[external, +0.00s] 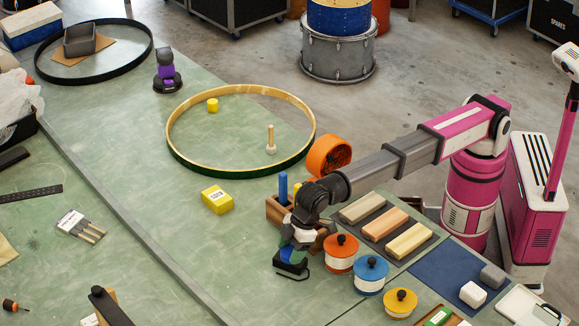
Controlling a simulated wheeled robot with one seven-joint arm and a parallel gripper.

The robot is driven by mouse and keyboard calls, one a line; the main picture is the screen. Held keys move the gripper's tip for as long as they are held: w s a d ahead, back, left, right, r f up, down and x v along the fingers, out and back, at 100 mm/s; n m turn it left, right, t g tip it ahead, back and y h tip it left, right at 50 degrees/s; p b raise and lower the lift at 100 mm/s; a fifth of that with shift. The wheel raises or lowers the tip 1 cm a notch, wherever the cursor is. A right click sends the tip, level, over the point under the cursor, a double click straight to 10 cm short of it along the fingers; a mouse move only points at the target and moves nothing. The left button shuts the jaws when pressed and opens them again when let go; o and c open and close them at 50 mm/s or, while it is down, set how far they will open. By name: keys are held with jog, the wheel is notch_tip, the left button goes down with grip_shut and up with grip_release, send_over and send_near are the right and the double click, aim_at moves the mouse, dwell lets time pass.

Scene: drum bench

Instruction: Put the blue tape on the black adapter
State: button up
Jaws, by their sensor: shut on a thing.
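My gripper (297,240) points down near the middle of the bench and is shut on the blue tape (289,254), of which only a small blue and green part shows below the fingers. The black adapter (291,268) is directly under the tape, with a thin dark cable loop at its side. The tape appears right over the adapter. I cannot tell whether the two touch, and the fingers hide part of the tape.
A wooden block with blue handles (283,188) stands close behind my gripper. Orange (341,261), blue (370,284) and yellow (400,308) lidded pots stand to the right. A yellow box (217,199) and a large hoop (178,153) lie left and behind.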

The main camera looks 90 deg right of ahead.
jog(key=shift+f, duration=0.7)
jog(key=o, duration=0.9)
jog(key=shift+f, duration=0.15)
jog(key=v, duration=1.2)
jog(key=shift+s, duration=0.1)
